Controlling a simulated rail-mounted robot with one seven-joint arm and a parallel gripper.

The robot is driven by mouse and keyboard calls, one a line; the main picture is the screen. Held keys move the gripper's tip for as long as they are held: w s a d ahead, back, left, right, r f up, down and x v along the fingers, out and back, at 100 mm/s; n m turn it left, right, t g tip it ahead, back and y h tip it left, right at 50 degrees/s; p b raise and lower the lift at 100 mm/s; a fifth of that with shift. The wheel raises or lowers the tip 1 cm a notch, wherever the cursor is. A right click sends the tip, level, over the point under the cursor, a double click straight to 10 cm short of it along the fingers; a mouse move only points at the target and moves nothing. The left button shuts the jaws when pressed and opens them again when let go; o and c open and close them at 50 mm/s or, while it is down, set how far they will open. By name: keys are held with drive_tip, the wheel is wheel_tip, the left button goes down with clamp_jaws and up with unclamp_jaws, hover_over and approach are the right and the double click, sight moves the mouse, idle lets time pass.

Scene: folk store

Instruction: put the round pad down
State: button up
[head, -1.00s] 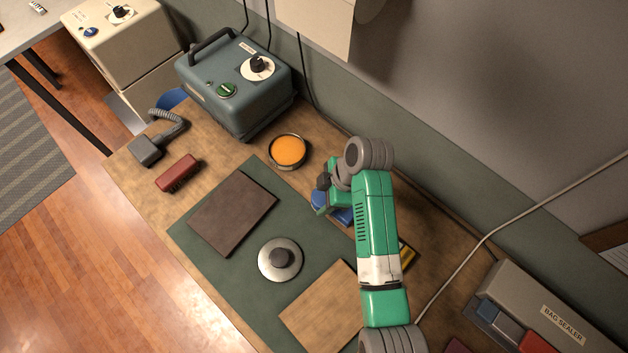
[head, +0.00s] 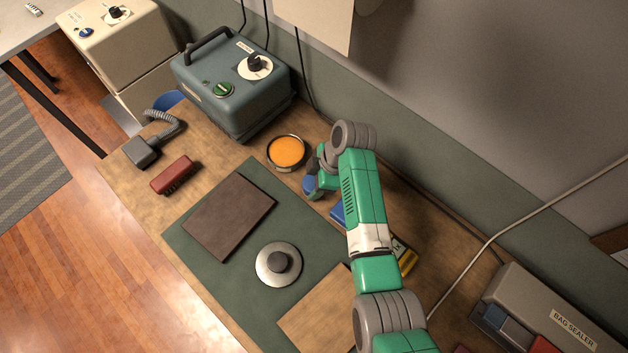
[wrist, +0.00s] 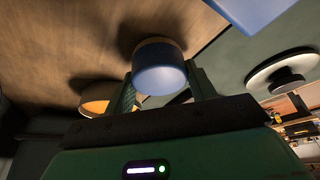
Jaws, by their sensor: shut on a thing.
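The round pad (wrist: 158,75) has a blue side and a tan-edged end. In the wrist view it sits between the two fingers of my gripper (wrist: 163,85), which is shut on it. In the head view a bit of the blue pad (head: 308,184) shows beside my gripper (head: 314,188), mostly hidden by my arm. The pad is over the bare wood of the bench, just right of the orange dish. Its shadow lies close by; I cannot tell whether it touches the wood.
The round dish of orange stuff (head: 286,151) is close left of my gripper. A blue block (head: 337,213) lies partly under my arm. A steel disc with a knob (head: 278,264) and a brown board (head: 229,216) rest on the green mat (head: 210,275). A red brush (head: 172,175) lies left.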

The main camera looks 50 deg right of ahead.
drive_tip(key=shift+f, duration=0.15)
drive_tip(key=o, duration=0.9)
drive_tip(key=p+v, duration=0.2)
drive_tip(key=v, duration=1)
drive_tip(key=shift+a+r+p, duration=0.1)
drive_tip(key=shift+r+p, duration=0.15)
drive_tip(key=shift+p, duration=0.15)
drive_tip(key=shift+w, duration=0.1)
